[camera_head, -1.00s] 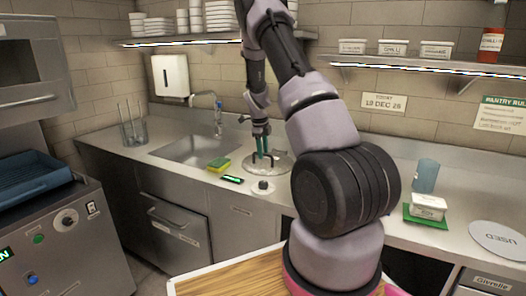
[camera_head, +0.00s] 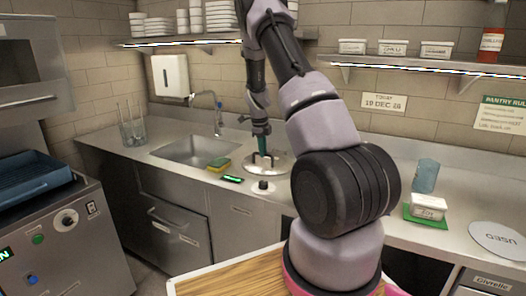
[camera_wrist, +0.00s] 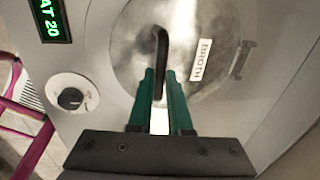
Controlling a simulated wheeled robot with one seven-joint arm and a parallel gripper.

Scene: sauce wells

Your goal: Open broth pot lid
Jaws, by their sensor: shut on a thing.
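The broth pot lid (camera_head: 281,168) is a round, shiny metal disc set in the counter. It also shows in the wrist view (camera_wrist: 195,95), with a white label reading BROTH (camera_wrist: 201,60). A black bar handle (camera_wrist: 160,42) stands up from the lid. My gripper (camera_head: 263,153) is above the lid. In the wrist view, my gripper's green fingers (camera_wrist: 161,76) are shut on the black handle, one on each side. The lid looks flat in its place; I cannot tell whether it is lifted at all. The fingers hide part of it.
A green-lit display (camera_head: 233,178) and a black knob (camera_head: 263,185) sit in front of the lid. A yellow-green sponge (camera_head: 219,164) lies beside the sink (camera_head: 190,150) to the left. A second handle or hinge (camera_wrist: 241,60) shows at the lid's far edge.

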